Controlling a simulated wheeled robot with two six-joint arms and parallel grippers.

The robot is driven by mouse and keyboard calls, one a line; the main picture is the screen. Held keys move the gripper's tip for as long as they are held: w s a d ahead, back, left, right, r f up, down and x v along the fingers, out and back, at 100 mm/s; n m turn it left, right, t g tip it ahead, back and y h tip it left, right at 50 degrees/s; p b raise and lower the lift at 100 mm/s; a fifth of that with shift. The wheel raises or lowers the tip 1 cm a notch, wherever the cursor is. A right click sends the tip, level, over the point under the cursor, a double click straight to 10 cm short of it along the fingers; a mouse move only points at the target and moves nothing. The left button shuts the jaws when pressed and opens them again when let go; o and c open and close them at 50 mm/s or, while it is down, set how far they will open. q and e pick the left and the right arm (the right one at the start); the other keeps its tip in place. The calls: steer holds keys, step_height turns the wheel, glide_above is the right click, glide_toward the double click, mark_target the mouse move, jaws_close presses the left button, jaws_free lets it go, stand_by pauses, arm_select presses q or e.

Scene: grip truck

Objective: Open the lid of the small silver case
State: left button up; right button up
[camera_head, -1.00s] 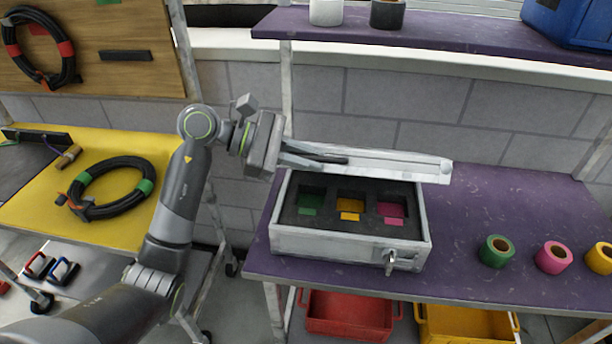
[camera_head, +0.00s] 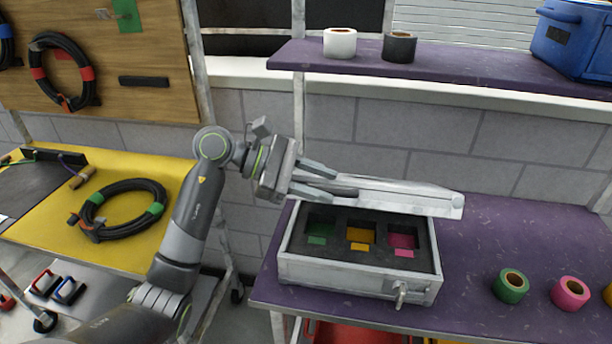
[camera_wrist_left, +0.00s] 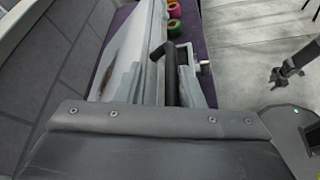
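The small silver case (camera_head: 345,277) stands on the purple table. Its lid (camera_head: 400,193) is raised, tilted up at the back, and the dark foam inside shows green, yellow and pink compartments. My left gripper (camera_head: 322,180) is at the lid's left end with its two fingers apart. Whether it touches the lid is unclear. In the left wrist view the pale lid (camera_wrist_left: 128,50) and a dark bar (camera_wrist_left: 168,72) lie ahead of the gripper. A dark clawed shape, likely my right gripper (camera_wrist_left: 277,77), shows at that view's right; its finger state is unclear.
Green (camera_head: 511,286) and pink (camera_head: 570,294) tape rolls stand right of the case. White (camera_head: 340,43) and black (camera_head: 399,47) rolls and a blue box (camera_head: 575,45) sit on the shelf above. A yellow table (camera_head: 60,230) with a coiled cable is at left.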

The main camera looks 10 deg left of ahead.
arm_select(q)
steer(key=b+v, duration=0.5)
steer(key=v, duration=1.2)
steer(key=shift+a, duration=0.2)
